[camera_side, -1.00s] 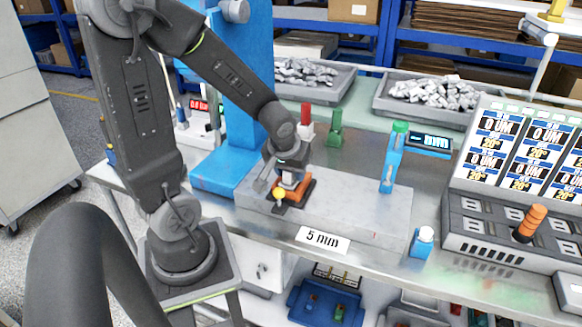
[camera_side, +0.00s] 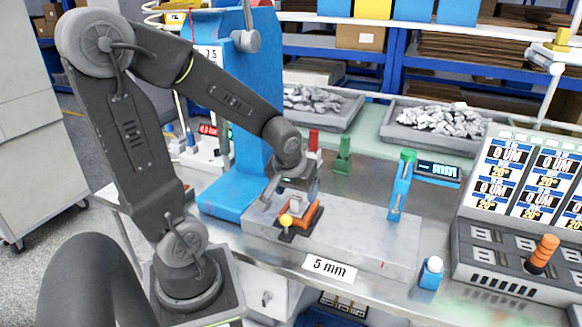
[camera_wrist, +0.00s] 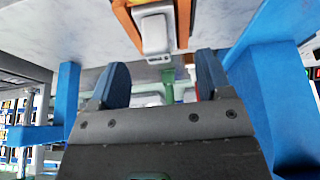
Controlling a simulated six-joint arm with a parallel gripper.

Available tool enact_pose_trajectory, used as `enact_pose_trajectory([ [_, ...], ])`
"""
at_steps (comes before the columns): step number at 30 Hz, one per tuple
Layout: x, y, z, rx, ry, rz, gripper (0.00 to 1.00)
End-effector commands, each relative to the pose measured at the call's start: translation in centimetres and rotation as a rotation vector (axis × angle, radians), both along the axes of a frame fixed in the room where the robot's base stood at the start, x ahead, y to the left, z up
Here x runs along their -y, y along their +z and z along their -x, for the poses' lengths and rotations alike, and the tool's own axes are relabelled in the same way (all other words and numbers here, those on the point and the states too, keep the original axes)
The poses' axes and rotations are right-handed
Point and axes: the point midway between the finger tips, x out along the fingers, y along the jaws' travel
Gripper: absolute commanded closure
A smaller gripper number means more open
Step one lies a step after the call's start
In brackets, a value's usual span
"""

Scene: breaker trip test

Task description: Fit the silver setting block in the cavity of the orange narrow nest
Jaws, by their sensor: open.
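The orange narrow nest (camera_side: 312,216) sits on the grey slab, with a yellow ball (camera_side: 286,220) at its near left. The silver setting block (camera_side: 297,205) stands between its orange walls. In the wrist view, the silver block (camera_wrist: 155,32) shows between the orange sides of the nest (camera_wrist: 184,20), with a lighter end toward my fingers. I cannot tell how deep it sits. My gripper (camera_side: 289,192) is above the nest, apart from the block. In the wrist view, its two blue-grey fingers (camera_wrist: 163,75) are spread, with nothing held between them.
A blue column (camera_side: 250,110) stands behind my gripper to the left. Red (camera_side: 314,142) and green (camera_side: 344,155) pieces stand behind the nest. A blue stand (camera_side: 401,188) with a green top is to the right. The slab between nest and stand is clear.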

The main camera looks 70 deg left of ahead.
Motion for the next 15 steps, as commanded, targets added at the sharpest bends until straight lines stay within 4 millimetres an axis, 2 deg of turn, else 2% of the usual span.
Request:
enact_pose_trajectory([
  [1, 0.3, 1.1, 0.2, 0.008, -0.001, -0.004, 0.28],
  [9, 1.8, 6.3, 1.7, 0.009, -0.003, -0.003, 0.28],
  [15, 2.5, 8.7, 2.5, 0.004, -0.003, -0.002, 0.28],
])
